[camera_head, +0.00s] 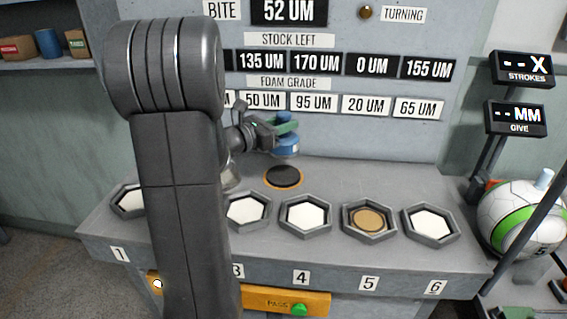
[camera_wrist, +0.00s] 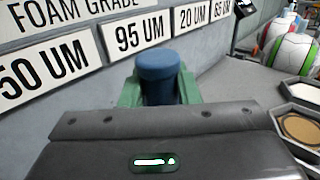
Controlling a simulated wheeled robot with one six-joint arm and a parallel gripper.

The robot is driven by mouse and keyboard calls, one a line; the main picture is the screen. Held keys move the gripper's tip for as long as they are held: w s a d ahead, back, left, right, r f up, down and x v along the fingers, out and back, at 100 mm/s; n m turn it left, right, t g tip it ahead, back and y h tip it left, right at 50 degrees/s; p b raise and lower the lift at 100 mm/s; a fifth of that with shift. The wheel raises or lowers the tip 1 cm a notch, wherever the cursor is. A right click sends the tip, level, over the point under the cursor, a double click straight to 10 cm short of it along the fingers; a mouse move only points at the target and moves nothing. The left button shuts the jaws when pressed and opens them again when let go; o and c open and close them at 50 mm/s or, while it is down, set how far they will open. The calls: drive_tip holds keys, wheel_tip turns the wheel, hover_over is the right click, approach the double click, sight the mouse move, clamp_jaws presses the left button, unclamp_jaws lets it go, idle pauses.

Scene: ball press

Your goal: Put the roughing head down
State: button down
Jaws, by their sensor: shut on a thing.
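In the wrist view the blue cylinder (camera_wrist: 158,78) sits between the green fingers (camera_wrist: 160,90). A black round pad with an orange rim (camera_head: 284,177) lies on the grey bench (camera_head: 330,175) below the held piece, with a visible gap between them. The lower face of the blue piece is hidden in the wrist view.
Hexagonal trays line the bench front; tray 5 (camera_head: 369,219) holds a tan disc, and tray 4 (camera_head: 305,215) looks white inside. My arm hides tray 2. The panel with number plates (camera_head: 340,120) stands behind. A white and green ball (camera_head: 520,215) is at right.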

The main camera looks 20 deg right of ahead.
sight(283, 147)
drive_tip(key=shift+f+b, duration=0.35)
drive_tip(key=shift+f, duration=3.35)
drive_tip(key=shift+f, duration=0.15)
drive_tip(key=c, duration=1.5)
unclamp_jaws()
drive_tip(key=shift+f, duration=0.15)
drive_tip(key=o, duration=0.4)
drive_tip(key=shift+r, duration=0.35)
drive_tip(key=v, duration=1.2)
drive_tip(key=shift+f, duration=0.1)
